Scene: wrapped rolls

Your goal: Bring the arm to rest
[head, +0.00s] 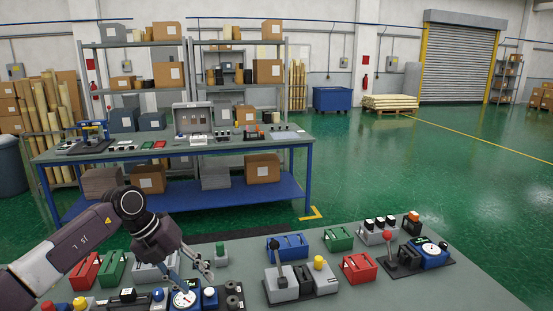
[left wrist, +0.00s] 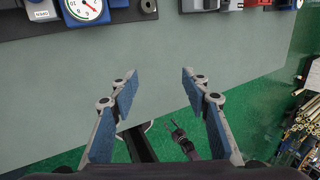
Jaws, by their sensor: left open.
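My left gripper (head: 198,279) hangs over the left part of the near grey table (head: 235,262), its two fingers spread apart. In the left wrist view my left gripper (left wrist: 158,86) is open, with nothing between its blue-padded fingers. Below the gap lie bare grey table top (left wrist: 165,55) and the table's edge. A blue gauge with a white dial (head: 184,298) is close by the fingers in the head view. The dial also shows at the top left of the left wrist view (left wrist: 85,8), apart from the fingers.
Red, green, blue and grey blocks and lever units stand along the near table, among them a red box (head: 358,268) and a second gauge unit (head: 430,252). A blue-framed workbench (head: 308,175) stands behind. The green floor (head: 400,160) at right is open.

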